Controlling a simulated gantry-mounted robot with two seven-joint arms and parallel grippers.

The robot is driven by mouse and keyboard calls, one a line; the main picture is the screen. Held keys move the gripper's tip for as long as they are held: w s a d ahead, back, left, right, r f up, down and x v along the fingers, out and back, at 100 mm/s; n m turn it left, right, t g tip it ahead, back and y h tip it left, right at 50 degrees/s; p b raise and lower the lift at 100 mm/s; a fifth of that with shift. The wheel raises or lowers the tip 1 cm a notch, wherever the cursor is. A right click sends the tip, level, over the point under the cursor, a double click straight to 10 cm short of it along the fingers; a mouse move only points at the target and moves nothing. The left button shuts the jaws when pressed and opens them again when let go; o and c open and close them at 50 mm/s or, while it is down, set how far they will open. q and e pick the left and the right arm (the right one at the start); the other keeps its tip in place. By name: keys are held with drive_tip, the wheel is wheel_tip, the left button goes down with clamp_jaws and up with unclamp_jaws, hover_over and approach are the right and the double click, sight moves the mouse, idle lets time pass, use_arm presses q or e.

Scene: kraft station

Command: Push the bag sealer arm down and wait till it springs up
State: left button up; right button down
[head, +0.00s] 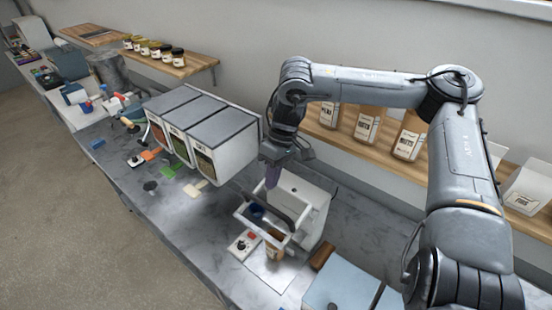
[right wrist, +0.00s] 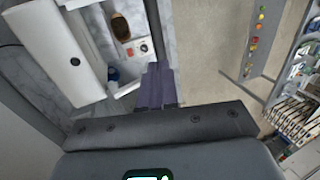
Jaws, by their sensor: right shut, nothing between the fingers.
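The white bag sealer (head: 314,192) stands on the grey counter, right of the bins. Its white frame-like arm (head: 249,222) reaches out from the body toward the front and appears raised above the counter. The sealer body also shows in the right wrist view (right wrist: 62,58). A brown bag (head: 275,247) stands under the front of the arm. My right gripper (head: 271,180) points down, shut and empty, above the back left part of the sealer arm. Its purple fingers show in the right wrist view (right wrist: 157,88); contact with the arm cannot be told. My left gripper is not in view.
A small control box (head: 242,245) with a red button sits left of the bag. Grey-lidded bins (head: 225,135) stand close on the left. A light blue box (head: 340,287) is at the front right. Pouches (head: 367,128) stand on the wooden shelf behind.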

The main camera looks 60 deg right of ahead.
sight(266, 204)
drive_tip(key=p+x, duration=0.1)
drive_tip(key=x, duration=0.3)
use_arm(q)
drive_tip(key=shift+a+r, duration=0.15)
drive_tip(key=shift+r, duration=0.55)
use_arm(e)
drive_tip(key=shift+a+f, duration=0.2)
drive_tip(key=shift+f, duration=0.4)
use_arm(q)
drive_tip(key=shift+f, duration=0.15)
use_arm(e)
drive_tip(key=shift+f, duration=0.15)
